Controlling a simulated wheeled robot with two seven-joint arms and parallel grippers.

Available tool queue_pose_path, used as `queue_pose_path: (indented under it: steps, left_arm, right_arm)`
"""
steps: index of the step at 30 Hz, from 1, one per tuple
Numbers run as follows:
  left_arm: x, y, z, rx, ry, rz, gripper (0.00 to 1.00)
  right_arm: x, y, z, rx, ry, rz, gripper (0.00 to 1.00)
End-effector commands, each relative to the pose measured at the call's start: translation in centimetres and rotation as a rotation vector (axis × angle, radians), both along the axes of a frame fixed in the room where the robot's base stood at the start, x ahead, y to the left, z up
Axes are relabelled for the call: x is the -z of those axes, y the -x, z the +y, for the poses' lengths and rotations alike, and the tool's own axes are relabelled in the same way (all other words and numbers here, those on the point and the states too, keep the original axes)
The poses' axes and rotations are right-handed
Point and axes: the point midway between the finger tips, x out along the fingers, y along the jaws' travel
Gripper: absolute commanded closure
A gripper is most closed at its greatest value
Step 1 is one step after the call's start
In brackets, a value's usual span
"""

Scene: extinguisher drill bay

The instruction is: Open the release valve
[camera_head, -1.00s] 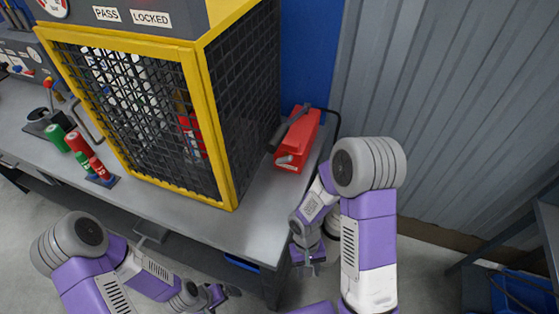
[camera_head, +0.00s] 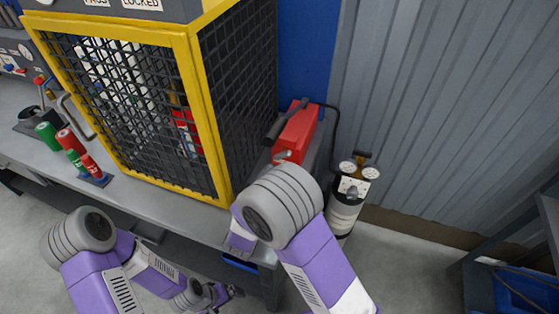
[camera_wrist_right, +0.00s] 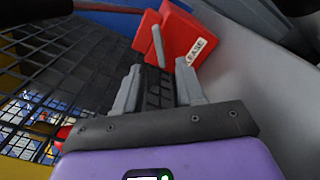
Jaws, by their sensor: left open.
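The release valve is a red box (camera_head: 300,132) on the bench, right of the mesh cage. It has a black bar and a short grey lever (camera_head: 283,156). In the right wrist view, the red box (camera_wrist_right: 185,30) has a label ending in "EASE", and the grey lever (camera_wrist_right: 158,46) stands in front of it. My right gripper (camera_wrist_right: 160,80) is open and empty, its fingertips just short of the lever. In the head view it is hidden behind my right arm. My left gripper (camera_head: 228,292) is open and empty, low in front of the bench.
A yellow-framed mesh cage (camera_head: 212,120) stands close left of the red box. A gas cylinder (camera_head: 345,210) with two gauges stands on the floor to the right, joined by a black hose. Green and red cylinders (camera_head: 70,140) stand on the bench (camera_head: 185,212) at left.

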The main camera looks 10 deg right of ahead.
Motion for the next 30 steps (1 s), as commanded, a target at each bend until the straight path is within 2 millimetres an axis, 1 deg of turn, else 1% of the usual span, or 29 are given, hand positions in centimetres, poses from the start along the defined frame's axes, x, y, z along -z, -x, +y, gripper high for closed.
queue_pose_path:
  steps: [9, 13, 18, 25, 30]
  left_arm:
    - [0.3, 0.0, 0.0, 0.0, 0.0, 0.0, 0.0]
    - [0.4, 0.0, 0.0, 0.0, 0.0, 0.0, 0.0]
    - [0.4, 0.0, 0.0, 0.0, 0.0, 0.0, 0.0]
    - [0.4, 0.0, 0.0, 0.0, 0.0, 0.0, 0.0]
    - [0.4, 0.0, 0.0, 0.0, 0.0, 0.0, 0.0]
  right_arm:
    - [-0.1, -3.9, -2.7, 0.001, 0.002, -0.005, 0.62]
    - [-0.1, -5.3, -3.6, 0.0, 0.0, -0.003, 0.62]
    - [-0.1, -6.0, -4.0, -0.001, 0.001, -0.001, 0.62]
    - [-0.1, -6.0, -4.0, -0.001, 0.002, -0.001, 0.62]
    - [-0.1, -6.0, -4.0, -0.001, 0.002, -0.001, 0.88]
